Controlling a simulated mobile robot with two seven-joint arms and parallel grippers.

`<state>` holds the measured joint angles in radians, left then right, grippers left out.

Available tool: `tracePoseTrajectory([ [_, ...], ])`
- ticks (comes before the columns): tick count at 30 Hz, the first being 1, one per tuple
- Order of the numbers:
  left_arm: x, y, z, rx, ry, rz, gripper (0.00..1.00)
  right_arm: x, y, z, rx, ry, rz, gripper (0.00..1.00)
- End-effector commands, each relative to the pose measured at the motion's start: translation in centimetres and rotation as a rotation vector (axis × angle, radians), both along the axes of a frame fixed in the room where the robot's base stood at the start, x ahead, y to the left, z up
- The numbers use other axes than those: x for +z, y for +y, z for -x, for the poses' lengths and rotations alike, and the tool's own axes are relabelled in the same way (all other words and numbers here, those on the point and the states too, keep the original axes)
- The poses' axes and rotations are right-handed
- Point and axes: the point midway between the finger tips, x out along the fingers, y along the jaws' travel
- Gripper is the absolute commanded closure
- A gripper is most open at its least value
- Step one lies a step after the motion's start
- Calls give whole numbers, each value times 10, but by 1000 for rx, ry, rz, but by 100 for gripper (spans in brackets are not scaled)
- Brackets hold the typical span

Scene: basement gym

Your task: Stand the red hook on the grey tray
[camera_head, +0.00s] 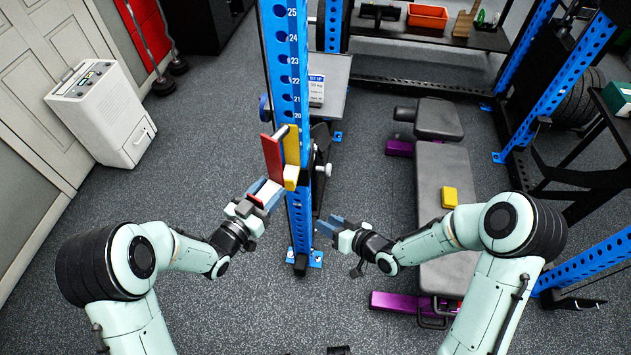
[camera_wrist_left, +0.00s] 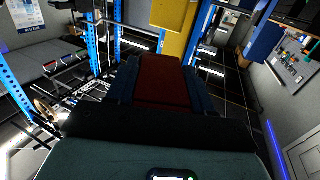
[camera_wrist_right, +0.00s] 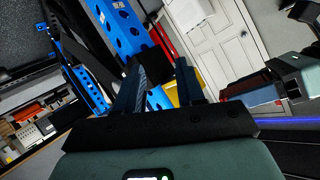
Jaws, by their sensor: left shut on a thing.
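The red hook (camera_head: 272,158) is upright against the left side of the numbered blue rack post (camera_head: 281,60), beside a yellow hook (camera_head: 291,150). I cannot tell whether it is still seated in the post. My left gripper (camera_head: 265,192) is shut on the red hook's lower part; in the left wrist view the dark red hook (camera_wrist_left: 162,82) lies between the blue fingers. The grey tray (camera_head: 335,72) is behind the post, with a small sign (camera_head: 316,90) on it, partly hidden by the post. My right gripper (camera_head: 334,229) is open and empty, right of the post.
A padded bench (camera_head: 445,235) stands at the right with a yellow block (camera_head: 449,197) on it. A white appliance (camera_head: 103,112) is at the left by the door. An orange bin (camera_head: 427,15) sits on a shelf at the back.

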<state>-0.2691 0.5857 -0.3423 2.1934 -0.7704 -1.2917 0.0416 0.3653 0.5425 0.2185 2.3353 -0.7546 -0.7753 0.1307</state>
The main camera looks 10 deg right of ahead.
Motion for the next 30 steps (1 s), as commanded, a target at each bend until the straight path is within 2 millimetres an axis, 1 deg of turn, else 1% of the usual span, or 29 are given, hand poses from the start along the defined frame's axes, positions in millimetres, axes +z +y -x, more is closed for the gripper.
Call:
tracePoseTrajectory([
  [1,3,0,-1,-1,-7,3,100,30,2,-11,34,-100,-2,62],
  [2,3,0,-1,-1,-7,3,100,46,5,-15,59,-155,-5,62],
  [3,3,0,-1,-1,-7,3,100,67,9,-19,93,-225,-7,62],
  [6,3,0,-1,-1,-7,3,100,114,18,-23,173,-380,-9,62],
  [9,3,0,-1,-1,-7,3,100,150,27,-20,245,-498,-9,62],
  [12,2,0,-1,-1,-7,3,100,173,34,-15,299,-574,-7,62],
  [15,2,0,-1,0,-7,3,100,184,38,-12,329,-612,-6,62],
  [19,2,0,-1,-1,-7,3,100,187,46,-17,340,-625,-7,62],
  [23,2,0,-1,-1,-7,3,100,187,62,-28,340,-625,-9,62],
  [30,2,0,-1,-1,-7,3,100,187,99,-58,340,-622,-9,62],
])
